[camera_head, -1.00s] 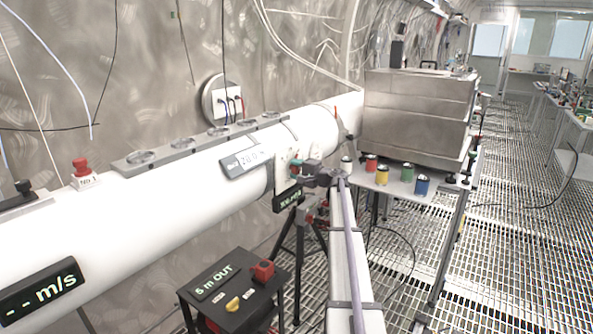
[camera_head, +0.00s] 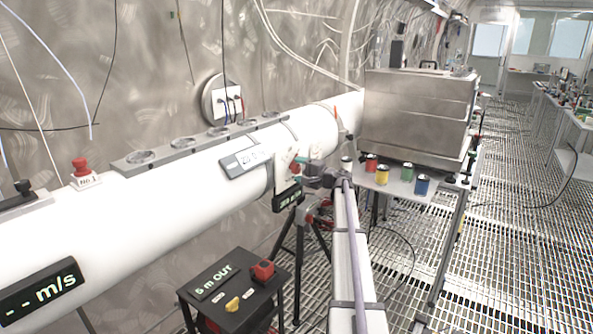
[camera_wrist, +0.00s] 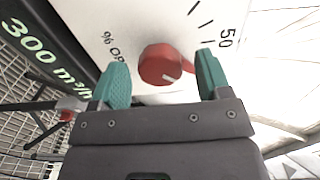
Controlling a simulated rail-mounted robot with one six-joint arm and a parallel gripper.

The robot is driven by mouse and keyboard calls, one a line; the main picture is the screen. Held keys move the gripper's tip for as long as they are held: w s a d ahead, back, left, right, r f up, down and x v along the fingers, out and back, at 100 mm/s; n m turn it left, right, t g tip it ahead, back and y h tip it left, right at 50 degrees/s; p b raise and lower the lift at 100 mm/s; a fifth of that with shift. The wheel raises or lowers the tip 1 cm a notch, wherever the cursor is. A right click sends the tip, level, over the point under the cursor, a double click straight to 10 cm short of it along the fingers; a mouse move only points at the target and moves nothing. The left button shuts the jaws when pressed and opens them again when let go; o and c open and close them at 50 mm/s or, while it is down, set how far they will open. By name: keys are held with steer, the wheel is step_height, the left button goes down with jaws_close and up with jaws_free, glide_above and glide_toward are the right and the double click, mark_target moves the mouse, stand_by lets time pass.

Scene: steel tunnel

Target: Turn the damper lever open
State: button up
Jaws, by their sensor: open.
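The damper's red knob-like lever (camera_wrist: 161,65), with a white pointer mark, sits on a white dial plate (camera_wrist: 120,22) in the wrist view. The plate has black tick marks, a "50" and partly cut-off "% OP" lettering. My gripper (camera_wrist: 160,74) is open, with one teal finger left of the red lever and one right of it. Gaps show on both sides of it. In the head view my gripper (camera_head: 302,167) is at the white plate (camera_head: 287,172) on the side of the white duct (camera_head: 205,185); the lever is mostly hidden there.
A dark display reading 300 m³/h (camera_wrist: 45,50) is beside the plate. A tripod (camera_head: 303,225) stands below the duct. Left of it is a black table (camera_head: 232,292) with a "5 m OUT" sign. Colored cans (camera_head: 383,175) stand on a shelf to the right, before a steel box (camera_head: 415,115).

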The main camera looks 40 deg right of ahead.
steer(key=v, duration=0.9)
